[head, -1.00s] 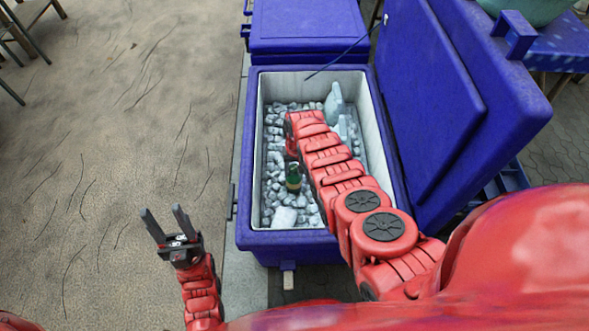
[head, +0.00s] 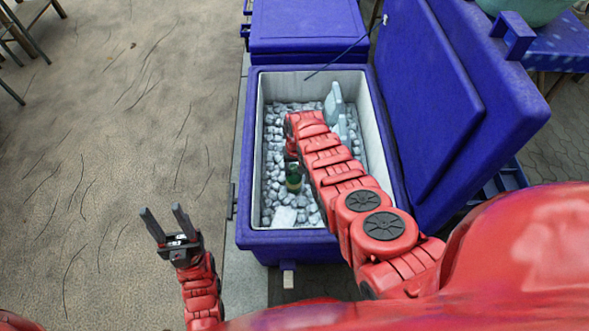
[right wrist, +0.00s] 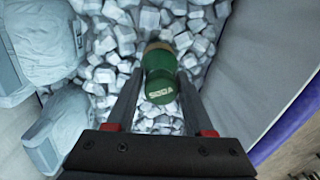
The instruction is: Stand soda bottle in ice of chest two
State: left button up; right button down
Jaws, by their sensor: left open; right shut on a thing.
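The green soda bottle (head: 293,183) is inside the open blue chest (head: 300,245), among the ice cubes (head: 275,205). In the head view my right arm reaches down into the chest and hides much of that gripper. Whether the bottle's base is sunk in the ice is hard to tell. My left gripper (head: 167,226) is open and empty over the ground, left of the chest.
The open lid (head: 440,110) leans on the right. A second blue chest, closed (head: 305,25), stands behind. The ground at left is clear.

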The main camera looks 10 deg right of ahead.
jog(key=shift+f+b, duration=0.5)
jog(key=shift+f, duration=0.05)
jog(key=shift+c, duration=1)
grip_release()
jog(key=shift+r, duration=0.1)
jog(key=shift+o, duration=1)
notch_tip(320, 180, up, 27)
jog(key=p, duration=2.5)
